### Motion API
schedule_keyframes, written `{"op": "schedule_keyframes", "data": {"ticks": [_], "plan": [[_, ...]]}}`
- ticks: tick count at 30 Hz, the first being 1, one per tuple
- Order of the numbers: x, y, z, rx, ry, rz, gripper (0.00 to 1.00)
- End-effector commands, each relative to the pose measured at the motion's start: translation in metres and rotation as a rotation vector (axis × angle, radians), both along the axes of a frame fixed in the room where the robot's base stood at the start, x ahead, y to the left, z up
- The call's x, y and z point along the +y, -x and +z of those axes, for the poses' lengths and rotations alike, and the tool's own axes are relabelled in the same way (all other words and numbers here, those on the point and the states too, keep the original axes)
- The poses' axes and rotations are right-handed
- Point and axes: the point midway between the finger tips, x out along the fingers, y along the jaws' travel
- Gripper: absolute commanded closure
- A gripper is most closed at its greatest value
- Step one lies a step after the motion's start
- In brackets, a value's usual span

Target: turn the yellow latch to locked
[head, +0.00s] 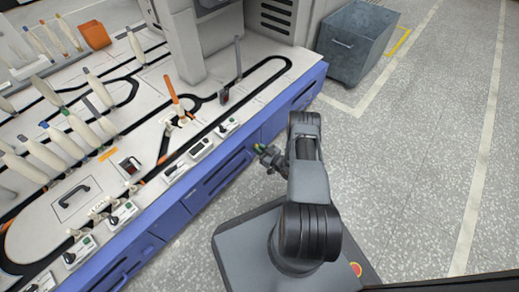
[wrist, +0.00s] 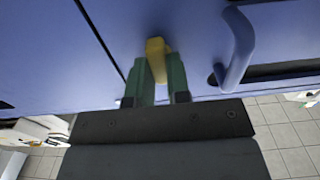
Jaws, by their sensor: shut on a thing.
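The yellow latch (wrist: 155,47) is on the blue cabinet front (wrist: 55,50) in the wrist view. It stands nearly upright in the picture, tilted slightly. My gripper (wrist: 157,72) has its two green fingers on either side of the latch's lower part, shut on it.
A blue handle (wrist: 236,48) sticks out just right of the latch, close to my fingers. White bobbins (head: 45,155) and small switch boxes (head: 201,148) line the machine top. A grey bin (head: 352,45) stands at the back. The floor to the right is clear.

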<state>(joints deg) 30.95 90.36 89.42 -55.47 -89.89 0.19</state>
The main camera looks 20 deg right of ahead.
Motion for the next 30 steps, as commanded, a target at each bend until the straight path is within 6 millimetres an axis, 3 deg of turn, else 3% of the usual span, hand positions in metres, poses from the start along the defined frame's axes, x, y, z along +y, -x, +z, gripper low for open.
{"op": "schedule_keyframes", "data": {"ticks": [4, 14, 30], "plan": [[0.0001, 0.0000, 0.0000, 0.000, 0.000, 0.000, 1.00], [-0.0001, 0.0000, 0.0000, 0.016, -0.035, 0.001, 1.00], [-0.0021, -0.0007, -0.0006, 0.198, -0.431, 0.001, 1.00]]}}
